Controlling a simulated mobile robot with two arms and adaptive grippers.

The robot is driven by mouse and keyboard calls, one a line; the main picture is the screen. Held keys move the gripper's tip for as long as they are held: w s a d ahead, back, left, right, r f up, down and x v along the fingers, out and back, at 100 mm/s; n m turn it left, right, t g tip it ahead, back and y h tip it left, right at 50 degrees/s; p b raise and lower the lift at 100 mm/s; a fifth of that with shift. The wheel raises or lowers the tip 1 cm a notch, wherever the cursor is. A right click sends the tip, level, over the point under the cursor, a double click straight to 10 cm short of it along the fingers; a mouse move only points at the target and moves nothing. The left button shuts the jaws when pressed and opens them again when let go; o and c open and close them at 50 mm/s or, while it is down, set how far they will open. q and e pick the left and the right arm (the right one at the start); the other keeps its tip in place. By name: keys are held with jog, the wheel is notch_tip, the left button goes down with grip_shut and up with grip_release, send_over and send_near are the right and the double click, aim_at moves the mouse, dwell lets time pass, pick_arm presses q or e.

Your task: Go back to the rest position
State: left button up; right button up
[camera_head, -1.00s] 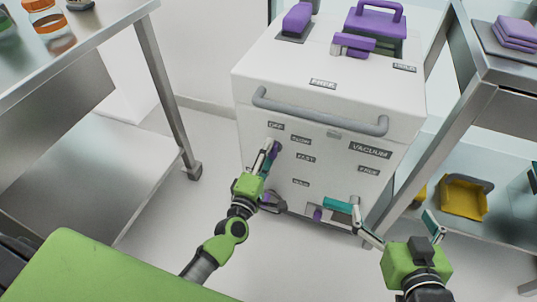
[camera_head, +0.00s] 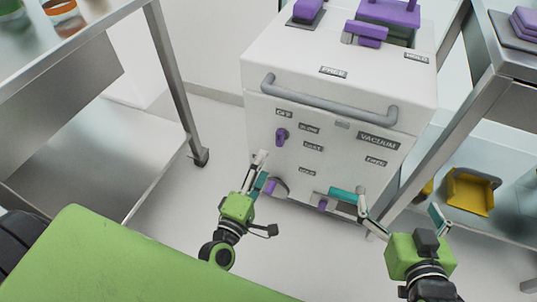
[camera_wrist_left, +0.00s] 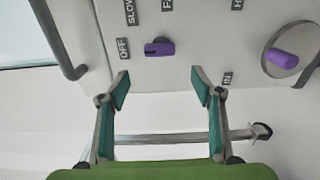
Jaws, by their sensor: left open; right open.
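My left gripper (camera_head: 262,170) is in front of the lower left of a white machine's front, open and empty. In the left wrist view, the open fingers (camera_wrist_left: 160,88) point at the panel, with a purple knob (camera_wrist_left: 159,48) beyond them, beside the OFF label. The same knob (camera_head: 282,136) shows in the head view, apart from the gripper. My right gripper (camera_head: 400,206) is open and empty to the lower right, in front of the machine's lower right corner.
The white machine (camera_head: 330,100) has a grey bar handle (camera_head: 330,101) and purple parts on top. A metal table (camera_head: 60,60) stands at left. Another metal table (camera_head: 510,85) stands at right, with a yellow bin (camera_head: 468,193) on its shelf. Floor shows between.

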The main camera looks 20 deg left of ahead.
pick_arm(q)
jog(key=shift+s, duration=0.9)
jog(key=shift+r, duration=0.1)
